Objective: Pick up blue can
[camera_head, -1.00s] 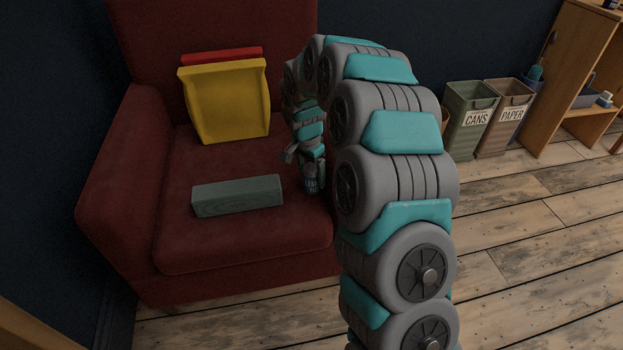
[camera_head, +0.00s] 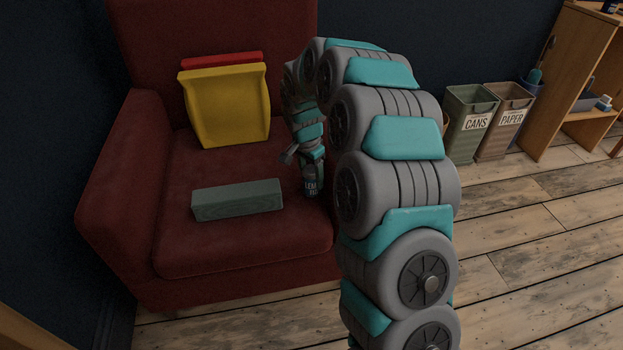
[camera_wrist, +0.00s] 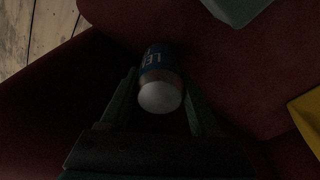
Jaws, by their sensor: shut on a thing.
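The blue can (camera_head: 311,187) is at the right side of the red armchair's seat (camera_head: 240,245), partly hidden by my gripper. In the wrist view the blue can (camera_wrist: 160,80) shows its pale round end and some white lettering. My gripper (camera_head: 310,172) reaches down over the seat from above. In the wrist view the two fingers of my gripper (camera_wrist: 160,95) lie on either side of the can and are shut on it. I cannot tell whether the can still touches the seat.
A grey-green block (camera_head: 237,200) lies on the seat left of the can. A yellow object (camera_head: 228,105) and a red one (camera_head: 225,60) lean on the chair's back. Bins marked CANS (camera_head: 468,125) and PAPER (camera_head: 505,120) stand at the right, beside a wooden shelf (camera_head: 560,80). The wooden floor in front is clear.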

